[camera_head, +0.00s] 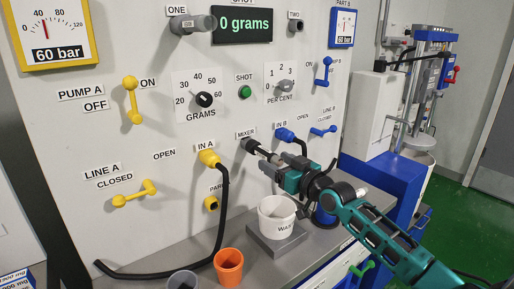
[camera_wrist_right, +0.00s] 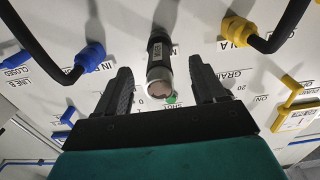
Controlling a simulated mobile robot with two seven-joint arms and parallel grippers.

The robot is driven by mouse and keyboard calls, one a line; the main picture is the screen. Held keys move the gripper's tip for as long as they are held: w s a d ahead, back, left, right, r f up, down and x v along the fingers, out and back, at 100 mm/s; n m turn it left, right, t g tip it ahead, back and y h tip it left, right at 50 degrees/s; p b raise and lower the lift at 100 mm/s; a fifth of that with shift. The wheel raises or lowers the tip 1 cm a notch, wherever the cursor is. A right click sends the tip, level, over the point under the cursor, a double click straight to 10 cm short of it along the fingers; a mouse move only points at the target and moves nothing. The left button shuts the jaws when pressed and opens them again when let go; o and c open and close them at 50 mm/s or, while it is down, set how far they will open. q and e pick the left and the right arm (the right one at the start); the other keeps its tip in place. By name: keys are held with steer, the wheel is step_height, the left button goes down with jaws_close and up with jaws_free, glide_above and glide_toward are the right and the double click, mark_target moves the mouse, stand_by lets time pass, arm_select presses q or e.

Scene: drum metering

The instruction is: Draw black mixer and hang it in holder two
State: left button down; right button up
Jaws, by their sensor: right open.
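The black mixer (camera_head: 251,146) sticks out of the panel beside the MIXER label, a dark cylinder with a lighter end. In the right wrist view the mixer (camera_wrist_right: 160,65) lies between the two fingers, with a gap on each side. My right gripper (camera_head: 270,160) is open and points at the panel around the mixer's end. Holder two (camera_head: 296,27) is a short grey fitting under the TWO label, high on the panel. My left gripper is not in view.
The IN A yellow fitting (camera_head: 209,157) carries a black hose, and the IN B blue fitting (camera_head: 285,135) sits close right of the mixer. A white WASTE cup (camera_head: 277,217) and an orange cup (camera_head: 229,267) stand below. Holder one (camera_head: 193,24) bears a grey cylinder.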

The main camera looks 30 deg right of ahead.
steer(key=shift+d+r, duration=0.1)
steer(key=shift+r, duration=0.1)
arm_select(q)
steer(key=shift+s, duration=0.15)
arm_select(e)
steer(key=shift+s, duration=0.1)
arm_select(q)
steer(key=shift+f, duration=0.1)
